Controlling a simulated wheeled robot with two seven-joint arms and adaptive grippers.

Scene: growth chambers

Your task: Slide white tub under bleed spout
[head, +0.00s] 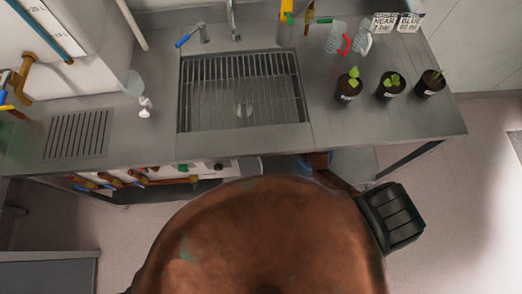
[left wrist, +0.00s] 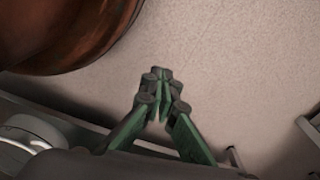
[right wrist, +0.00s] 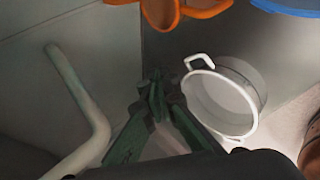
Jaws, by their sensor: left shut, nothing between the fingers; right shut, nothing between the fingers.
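The white tub (right wrist: 222,98) shows in the right wrist view, an empty round vessel with loop handles at its rim. A pale bent pipe (right wrist: 82,98) at the left of that view may be the bleed spout; I cannot tell for sure. My left gripper (left wrist: 160,76) is shut and empty above bare floor. In the head view both grippers are hidden, and I cannot make out the tub there.
The steel bench (head: 390,140) with a sink grate (head: 243,85) and potted plants (head: 390,86) stands ahead. Pipes and valves (head: 135,180) run under its front edge. Orange (right wrist: 180,8) and blue (right wrist: 290,6) parts hang above the tub. Floor (head: 455,220) is clear at right.

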